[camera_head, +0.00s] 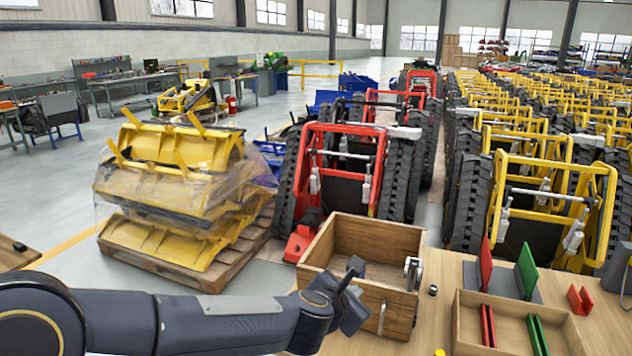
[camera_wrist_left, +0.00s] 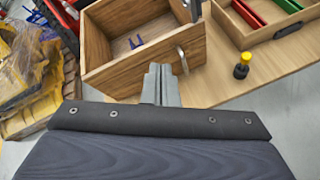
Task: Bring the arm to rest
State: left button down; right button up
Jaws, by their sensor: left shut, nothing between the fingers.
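My left arm (camera_head: 200,318) comes in from the left in the head view and stretches low across the front of the wooden bench. Its gripper (camera_head: 354,270) is over the near side of an open wooden box (camera_head: 328,290). In the left wrist view the gripper's fingers (camera_wrist_left: 160,82) are together and empty. They show in front of the near wall of the box (camera_wrist_left: 130,72); I cannot tell whether they touch it. My right gripper is in neither view.
A yellow-capped dark bottle (camera_wrist_left: 242,66) stands on the bench to the right. A divided wooden tray (camera_head: 463,330) holds red and green plates. Wrapped yellow parts (camera_head: 180,190) and red and yellow tracked carriers stand beyond.

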pick_arm(q)
jog(key=s+a+r+m+g+h, duration=0.1)
jog(key=s+a+r+m, duration=0.2)
jog(key=s+a+m, duration=0.35)
jog(key=s+a+r+m+h, duration=0.1)
jog(key=s+a+r+m, duration=0.25)
jog(key=a+m, duration=0.45)
jog(key=s+a+f+m+g+y, duration=0.2)
jog(key=s+a+f+m, duration=0.2)
jog(key=s+a, duration=0.3)
jog(key=s+a+f+m+g+y, duration=0.2)
jog(key=s+a+f+m, duration=0.3)
jog(key=s, duration=0.7)
jog(key=shift+a+f, duration=0.8)
jog(key=shift+a, duration=0.15)
